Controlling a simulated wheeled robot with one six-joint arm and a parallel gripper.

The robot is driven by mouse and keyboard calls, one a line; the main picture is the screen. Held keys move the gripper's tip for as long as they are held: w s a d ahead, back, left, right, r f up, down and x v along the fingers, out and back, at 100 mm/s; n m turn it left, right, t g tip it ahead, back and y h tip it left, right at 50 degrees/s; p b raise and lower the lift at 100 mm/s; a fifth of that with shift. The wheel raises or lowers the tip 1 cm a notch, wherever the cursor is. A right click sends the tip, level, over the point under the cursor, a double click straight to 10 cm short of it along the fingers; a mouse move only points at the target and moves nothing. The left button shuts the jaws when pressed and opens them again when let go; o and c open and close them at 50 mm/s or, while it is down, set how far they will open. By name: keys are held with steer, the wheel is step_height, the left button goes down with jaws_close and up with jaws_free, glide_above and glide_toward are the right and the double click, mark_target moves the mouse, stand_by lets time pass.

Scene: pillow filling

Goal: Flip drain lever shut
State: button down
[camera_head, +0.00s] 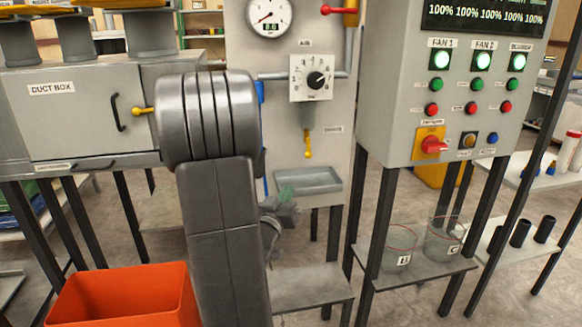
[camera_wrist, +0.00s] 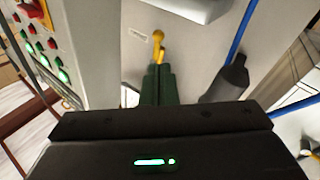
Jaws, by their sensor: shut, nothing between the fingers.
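The drain lever is a yellow handle with a round knob (camera_head: 308,153). It hangs straight down beneath a grey fitting, under the white dial, on the grey panel. In the wrist view its yellow knob (camera_wrist: 158,36) shows just beyond the fingertips, with part of its stem hidden behind them. My gripper (camera_wrist: 157,70) has dark green fingers closed together, with nothing between them. In the head view my gripper (camera_head: 287,193) is low and left of the lever, in front of the grey tray, partly hidden by my arm. I cannot tell whether the fingers touch the lever.
A grey tray (camera_head: 312,181) juts out below the lever. A control box (camera_head: 395,100) with lit buttons stands to the right. The duct box (camera_head: 75,130) with its own yellow lever (camera_head: 142,111) is at left. An orange bin (camera_head: 125,295) sits at front left.

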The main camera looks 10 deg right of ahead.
steer(key=shift+w+h, duration=0.1)
steer(key=shift+h, duration=0.2)
steer(key=p, duration=0.1)
glide_toward(307, 158)
steer(key=x, duration=0.7)
